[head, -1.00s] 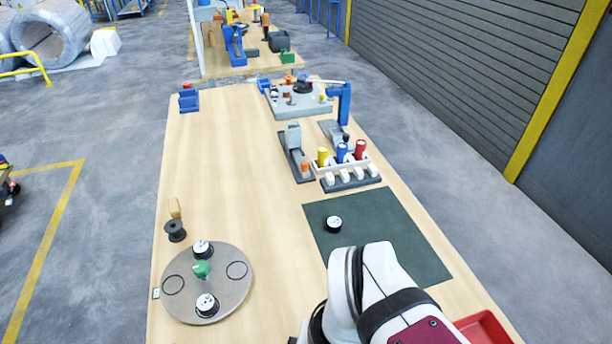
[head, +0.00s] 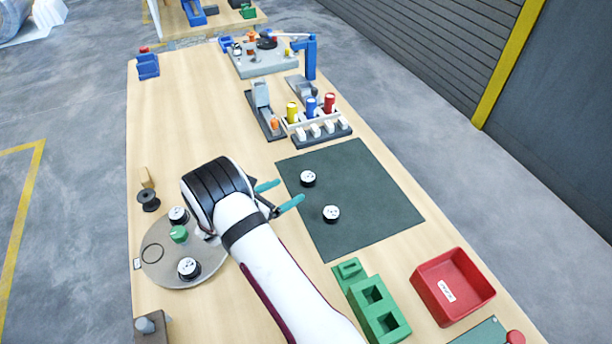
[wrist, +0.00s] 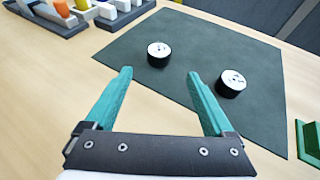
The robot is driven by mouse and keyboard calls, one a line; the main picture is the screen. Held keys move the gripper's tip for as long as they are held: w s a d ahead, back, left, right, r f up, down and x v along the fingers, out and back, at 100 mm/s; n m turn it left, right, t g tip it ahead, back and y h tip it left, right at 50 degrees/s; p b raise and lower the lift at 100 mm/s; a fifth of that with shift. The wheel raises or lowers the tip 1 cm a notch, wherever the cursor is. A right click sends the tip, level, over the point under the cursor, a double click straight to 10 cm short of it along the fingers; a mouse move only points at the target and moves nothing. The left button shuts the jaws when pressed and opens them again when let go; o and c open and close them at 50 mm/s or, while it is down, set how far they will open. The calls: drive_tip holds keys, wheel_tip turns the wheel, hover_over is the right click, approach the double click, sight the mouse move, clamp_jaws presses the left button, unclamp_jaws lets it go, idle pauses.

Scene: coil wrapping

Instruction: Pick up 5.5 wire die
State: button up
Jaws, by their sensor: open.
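Two black dies with white, marked tops sit apart on the dark green mat (head: 375,190): a far die (head: 308,178) and a nearer die (head: 331,214). In the wrist view they are the left die (wrist: 158,53) and the right die (wrist: 231,83). Two similar dies, one farther (head: 178,215) and one nearer (head: 189,267), sit on the round grey plate (head: 160,274). The markings are too small to read, so I cannot tell which is 5.5. My gripper (head: 289,192) is open and empty, its teal fingers pointing toward the mat from its left side.
Green blocks with square openings (head: 378,308) and a red bin (head: 453,287) stand in front of the mat. A rack with coloured cylinders (head: 318,122) stands behind it. A black spool (head: 148,200) is at the left. The table's left middle is clear.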

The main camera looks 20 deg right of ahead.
sight(303, 181)
drive_tip(key=x, duration=0.9)
drive_tip(key=shift+w+a, duration=0.1)
clamp_jaws()
